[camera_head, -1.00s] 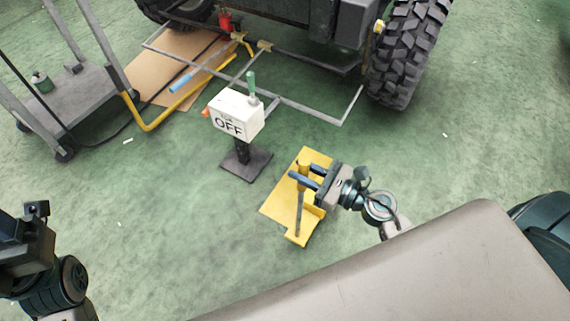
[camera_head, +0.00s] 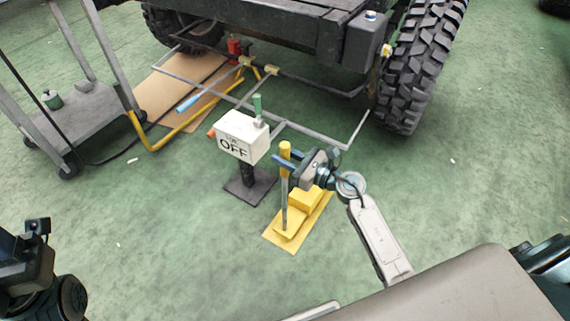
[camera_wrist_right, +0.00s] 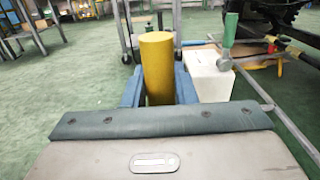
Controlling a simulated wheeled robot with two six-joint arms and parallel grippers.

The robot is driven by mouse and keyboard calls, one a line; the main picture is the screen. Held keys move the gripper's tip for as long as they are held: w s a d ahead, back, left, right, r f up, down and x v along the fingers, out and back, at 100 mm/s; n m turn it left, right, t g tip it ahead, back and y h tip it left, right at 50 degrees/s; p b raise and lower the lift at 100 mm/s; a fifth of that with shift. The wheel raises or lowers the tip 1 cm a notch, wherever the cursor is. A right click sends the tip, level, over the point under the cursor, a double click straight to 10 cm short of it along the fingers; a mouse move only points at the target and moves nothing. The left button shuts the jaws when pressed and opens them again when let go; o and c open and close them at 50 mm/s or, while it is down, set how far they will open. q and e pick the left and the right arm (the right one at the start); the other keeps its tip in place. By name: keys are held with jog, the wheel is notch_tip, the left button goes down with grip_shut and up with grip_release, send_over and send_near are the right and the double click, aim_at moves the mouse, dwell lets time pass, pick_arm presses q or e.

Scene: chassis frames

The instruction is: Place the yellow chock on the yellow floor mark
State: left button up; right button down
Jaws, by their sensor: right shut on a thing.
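The yellow chock (camera_head: 305,199) is a wedge with an upright rod and a yellow grip on top. My right gripper (camera_head: 287,173) is shut on that grip, which stands upright between the blue fingers in the right wrist view (camera_wrist_right: 158,70). The yellow floor mark (camera_head: 274,239) is a flat rectangle on the green floor. The chock appears over the mark, roughly lined up with its length, hiding its middle. I cannot tell whether the chock's underside touches it. My left gripper (camera_head: 22,258) is partly in view at the left edge; its fingers do not show.
A white OFF box (camera_head: 243,136) on a dark foot stands just left of the chock. Behind are a vehicle frame with a big tyre (camera_head: 412,75) and grey bars. A grey trolley (camera_head: 75,115) stands at left. Floor to the right is clear.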

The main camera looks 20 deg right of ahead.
notch_tip(320, 180, down, 2)
jog(key=shift+f+b, duration=0.25)
jog(key=shift+b, duration=0.35)
jog(key=c, duration=1.2)
grip_release()
jog(key=shift+f, duration=0.15)
jog(key=shift+o, duration=0.2)
